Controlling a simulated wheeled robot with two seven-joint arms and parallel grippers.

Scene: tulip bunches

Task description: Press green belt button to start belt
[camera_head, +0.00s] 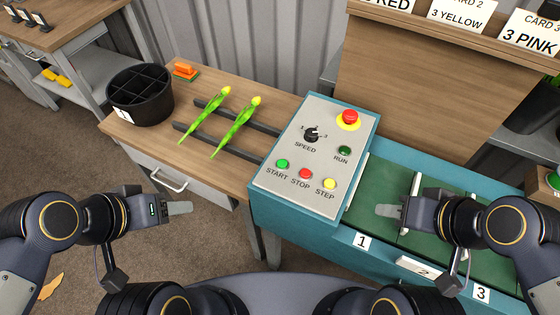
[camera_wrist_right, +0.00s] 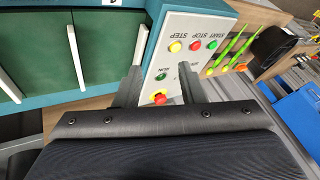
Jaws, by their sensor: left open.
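The green START button (camera_head: 282,164) is at the lower left of the grey control panel (camera_head: 292,142), beside the red STOP button (camera_head: 305,173) and yellow STEP button (camera_head: 329,183). START also shows in the right wrist view (camera_wrist_right: 212,44). The dark green RUN lamp (camera_head: 345,151) is higher on the panel. The green belt (camera_head: 375,193) lies right of the panel. My left gripper (camera_head: 180,208) is open and empty, left of the panel and apart from it. My right gripper (camera_head: 388,210) is over the belt, pointing left, its fingers apart and empty in the right wrist view (camera_wrist_right: 160,72).
A red emergency knob (camera_head: 348,117) and a SPEED dial (camera_head: 311,134) rise from the panel. Two yellow tulips (camera_head: 236,124) lie on dark rails on the wooden table (camera_head: 222,172). A black divided bucket (camera_head: 141,95) stands at the table's left. A wooden card board (camera_head: 430,80) stands behind the belt.

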